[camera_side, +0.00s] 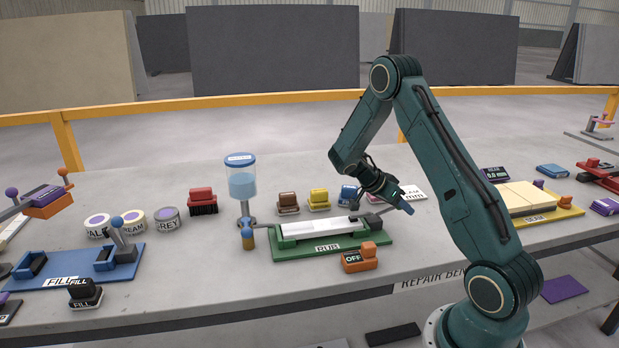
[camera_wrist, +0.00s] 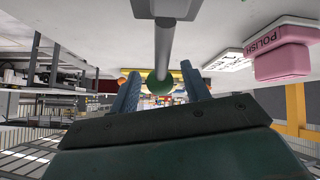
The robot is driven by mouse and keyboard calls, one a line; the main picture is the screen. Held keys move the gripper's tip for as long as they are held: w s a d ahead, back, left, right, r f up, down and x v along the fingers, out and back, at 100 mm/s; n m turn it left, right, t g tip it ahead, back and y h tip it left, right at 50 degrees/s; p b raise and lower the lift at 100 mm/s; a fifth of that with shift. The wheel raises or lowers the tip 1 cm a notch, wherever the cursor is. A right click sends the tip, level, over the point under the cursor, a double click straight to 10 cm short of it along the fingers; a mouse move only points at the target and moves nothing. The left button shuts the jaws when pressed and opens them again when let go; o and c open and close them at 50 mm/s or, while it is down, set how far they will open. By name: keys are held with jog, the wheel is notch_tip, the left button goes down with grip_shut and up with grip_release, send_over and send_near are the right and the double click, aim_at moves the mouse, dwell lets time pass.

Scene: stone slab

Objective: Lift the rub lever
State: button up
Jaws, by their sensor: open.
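The rub station is a green base (camera_side: 330,245) labelled RUB, with a long pale slab (camera_side: 318,228) on it, in the side view. Its lever mount (camera_side: 366,222) is at the right end. My gripper (camera_side: 407,204) is just above and right of that end. In the wrist view the grey lever rod (camera_wrist: 164,45) runs from the top to a green ball knob (camera_wrist: 160,84). The blue fingers of my gripper (camera_wrist: 159,92) are apart, one on each side of the knob. I cannot tell whether either touches it. The knob is not clear in the side view.
An orange block labelled OFF (camera_side: 360,261) sits before the rub base. A blue-topped dispenser (camera_side: 241,185) stands left. Brown (camera_side: 288,202) and yellow (camera_side: 319,199) blocks lie behind. The wrist view shows a pink POLISH block (camera_wrist: 283,55) at right. A yellow station (camera_side: 548,215) is further right.

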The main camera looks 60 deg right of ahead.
grip_shut()
jog(key=shift+r, duration=0.1)
jog(key=shift+w+a+r+g+h, duration=0.15)
jog(key=shift+r+g+h, duration=0.2)
jog(key=shift+g+h, duration=0.15)
grip_release()
